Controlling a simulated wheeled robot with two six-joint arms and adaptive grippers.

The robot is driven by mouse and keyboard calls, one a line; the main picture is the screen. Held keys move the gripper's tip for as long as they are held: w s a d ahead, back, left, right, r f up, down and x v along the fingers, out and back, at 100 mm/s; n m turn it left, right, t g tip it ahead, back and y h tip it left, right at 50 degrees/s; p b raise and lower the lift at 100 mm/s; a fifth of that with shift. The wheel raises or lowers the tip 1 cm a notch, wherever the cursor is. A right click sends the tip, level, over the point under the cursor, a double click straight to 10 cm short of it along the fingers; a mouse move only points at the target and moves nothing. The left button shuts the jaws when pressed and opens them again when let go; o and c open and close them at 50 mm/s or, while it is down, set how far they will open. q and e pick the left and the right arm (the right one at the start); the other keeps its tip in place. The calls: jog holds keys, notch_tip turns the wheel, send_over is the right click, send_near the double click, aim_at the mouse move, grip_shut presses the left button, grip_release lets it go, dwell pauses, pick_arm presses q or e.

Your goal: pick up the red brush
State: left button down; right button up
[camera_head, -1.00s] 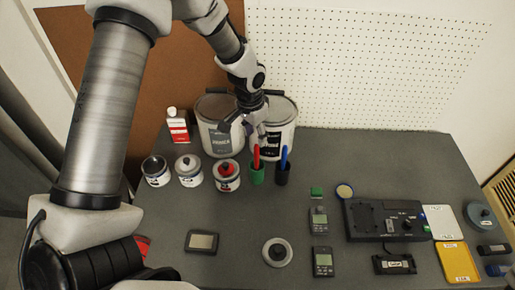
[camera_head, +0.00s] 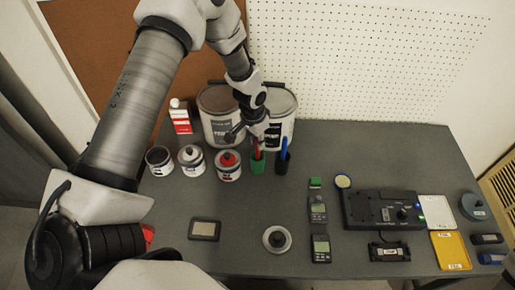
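The red brush (camera_head: 257,146) stands upright in a green cup (camera_head: 257,166) near the middle of the table, its lower part hidden inside the cup. My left gripper (camera_head: 248,134) hangs just above and a little behind the brush, its fingers spread apart. It covers the top of the brush, and I cannot tell whether a finger touches it. My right gripper is not in view.
A blue brush (camera_head: 284,147) stands in a black cup (camera_head: 283,166) close on the right. Paint cans, including a red-topped one (camera_head: 229,166), stand left. Two large cans (camera_head: 218,118) stand behind. Devices and a yellow tray (camera_head: 451,251) lie right.

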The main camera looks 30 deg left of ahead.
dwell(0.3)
pick_arm(q)
jog(key=shift+r, duration=0.15)
notch_tip(320, 180, up, 10)
jog(key=shift+f+b, duration=0.2)
jog(key=shift+b, duration=0.75)
jog(key=shift+a, duration=0.1)
